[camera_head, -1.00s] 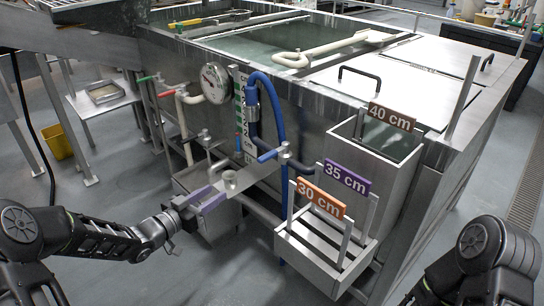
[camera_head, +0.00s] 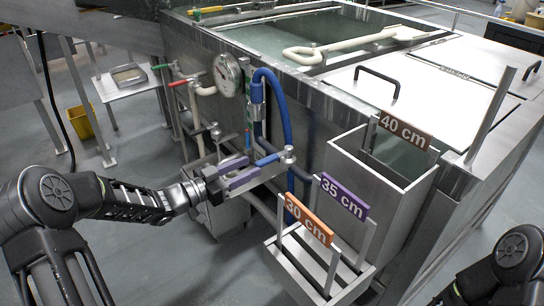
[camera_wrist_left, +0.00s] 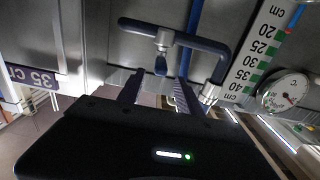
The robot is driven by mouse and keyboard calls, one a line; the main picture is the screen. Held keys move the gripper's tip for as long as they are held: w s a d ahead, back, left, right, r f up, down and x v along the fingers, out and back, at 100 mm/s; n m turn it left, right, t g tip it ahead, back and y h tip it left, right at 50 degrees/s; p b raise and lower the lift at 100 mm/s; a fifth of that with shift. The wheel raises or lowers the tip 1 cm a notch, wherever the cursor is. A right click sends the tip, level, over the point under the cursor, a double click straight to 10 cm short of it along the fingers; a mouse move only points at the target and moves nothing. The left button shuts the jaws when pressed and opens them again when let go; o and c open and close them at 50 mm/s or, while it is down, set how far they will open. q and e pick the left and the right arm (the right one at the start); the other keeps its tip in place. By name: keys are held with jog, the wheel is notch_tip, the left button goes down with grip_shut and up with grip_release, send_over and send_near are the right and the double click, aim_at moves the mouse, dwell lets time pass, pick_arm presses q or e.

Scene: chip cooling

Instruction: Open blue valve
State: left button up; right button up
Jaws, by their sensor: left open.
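The blue valve (camera_head: 268,159) has a short blue lever beside a metal fitting on the front of the steel tank. In the left wrist view the lever (camera_wrist_left: 161,64) shows below its fitting, pointing toward the camera. My left gripper (camera_head: 253,167) is open, its fingers reaching toward the lever from the left. In the left wrist view its two fingers (camera_wrist_left: 155,82) stand apart, with the lever tip between their lines, just ahead of or at the fingertips. I cannot tell whether they touch it. My right gripper is out of view.
A blue hose (camera_head: 287,110) loops above the valve. A dial gauge (camera_head: 227,75) and red-handled valve (camera_head: 178,84) are to the left. The 35 cm sign (camera_head: 344,195), 30 cm sign (camera_head: 308,219) and steel boxes stand close on the right.

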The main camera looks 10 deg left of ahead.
aim_at(269, 158)
pick_arm(q)
jog(key=shift+x, duration=4)
jog(key=shift+c, duration=0.5)
grip_shut()
